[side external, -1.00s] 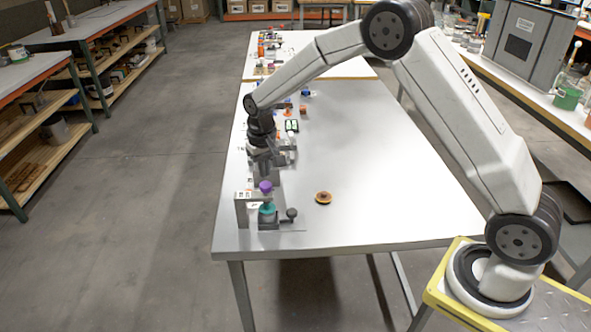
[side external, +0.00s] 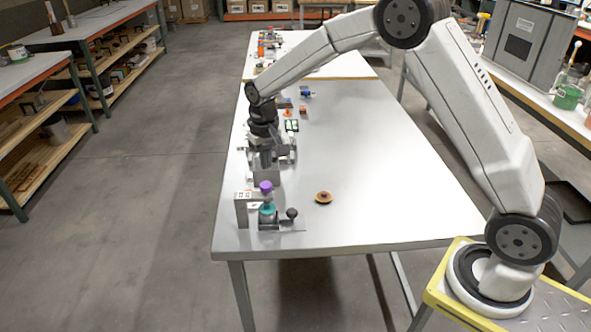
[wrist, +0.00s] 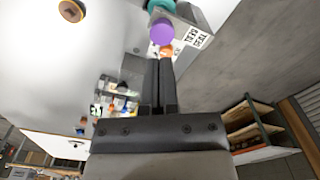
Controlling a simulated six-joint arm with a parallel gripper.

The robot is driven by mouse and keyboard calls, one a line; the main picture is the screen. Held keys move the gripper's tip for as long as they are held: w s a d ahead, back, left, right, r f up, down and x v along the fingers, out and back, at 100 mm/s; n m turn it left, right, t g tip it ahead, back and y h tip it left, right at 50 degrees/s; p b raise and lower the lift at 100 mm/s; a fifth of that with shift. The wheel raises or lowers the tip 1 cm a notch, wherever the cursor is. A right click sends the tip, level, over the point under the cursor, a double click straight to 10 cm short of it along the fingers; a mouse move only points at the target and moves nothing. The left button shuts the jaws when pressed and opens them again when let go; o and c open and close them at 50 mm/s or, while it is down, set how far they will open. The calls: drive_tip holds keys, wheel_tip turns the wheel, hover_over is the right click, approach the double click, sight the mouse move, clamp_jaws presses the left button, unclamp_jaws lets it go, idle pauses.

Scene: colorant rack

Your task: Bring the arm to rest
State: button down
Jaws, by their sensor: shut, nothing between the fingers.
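My gripper (side external: 265,160) points down above the left edge of the table, behind the grey stand in the side view. In the wrist view its two fingers (wrist: 159,62) lie together, with nothing between them. A purple knob (side external: 266,187) sits above a teal part (side external: 267,208) beside the grey stand (side external: 242,210), apart from my gripper. In the wrist view the purple knob (wrist: 162,32) shows just beyond the fingertips, with an orange piece (wrist: 166,50) close by.
A round brown-orange disc (side external: 323,198) lies on the white table (side external: 370,180). A dark ball-topped lever (side external: 291,214) stands by the grey stand. Small coloured parts and a green-framed item (side external: 292,126) lie farther back. The table's middle and right are clear.

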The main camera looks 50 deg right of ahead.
drive_tip(key=s+n+t, duration=0.2)
drive_tip(key=s, duration=2.1)
drive_tip(key=shift+r+n+t, duration=0.25)
drive_tip(key=shift+n+t, duration=0.05)
drive_tip(key=shift+n, duration=0.1)
